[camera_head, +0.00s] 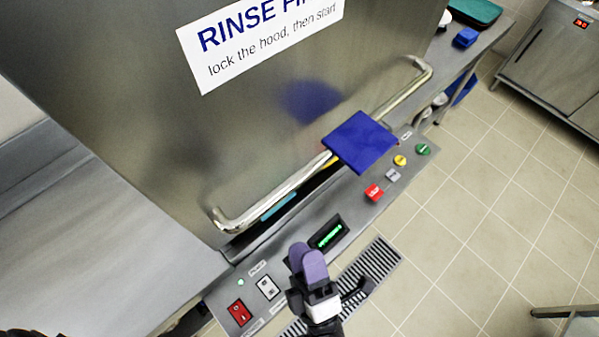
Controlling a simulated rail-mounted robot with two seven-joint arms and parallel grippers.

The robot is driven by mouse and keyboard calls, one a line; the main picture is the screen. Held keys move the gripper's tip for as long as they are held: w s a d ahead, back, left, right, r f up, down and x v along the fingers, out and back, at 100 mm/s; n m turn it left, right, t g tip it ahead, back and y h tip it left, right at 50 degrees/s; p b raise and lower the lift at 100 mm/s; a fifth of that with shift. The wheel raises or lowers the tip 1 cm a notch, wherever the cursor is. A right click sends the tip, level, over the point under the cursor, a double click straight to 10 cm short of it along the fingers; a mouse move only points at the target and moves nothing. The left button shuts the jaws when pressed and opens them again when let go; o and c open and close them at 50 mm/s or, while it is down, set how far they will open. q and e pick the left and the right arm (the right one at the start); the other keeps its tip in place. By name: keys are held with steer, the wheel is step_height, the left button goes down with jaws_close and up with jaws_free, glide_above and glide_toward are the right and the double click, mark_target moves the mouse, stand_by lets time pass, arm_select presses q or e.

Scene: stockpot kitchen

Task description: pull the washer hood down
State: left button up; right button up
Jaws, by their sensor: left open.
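The washer hood (150,120) is a large steel box front with a sign reading "RINSE FI..., lock the hood, then start". Its long bar handle (270,197) runs across the lower front, just above the control panel. A dark blue square piece (360,142) sits on the bar right of its middle. My left gripper (309,262), with purple finger pads, is over the panel's front, below the bar in the picture and apart from it. It is open, with nothing visible in it. My right gripper is not in view.
The control panel (300,228) has a green display (328,236), a red rocker switch (239,313) and several coloured buttons. Bits of cyan and yellow show behind the bar. A grated drain (382,259) lies on the tiled floor. Steel counters stand left and right.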

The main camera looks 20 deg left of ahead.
mark_target(288, 187)
arm_select(q)
steer(key=p+x, duration=0.2)
steer(key=x, duration=1.1)
jaws_close()
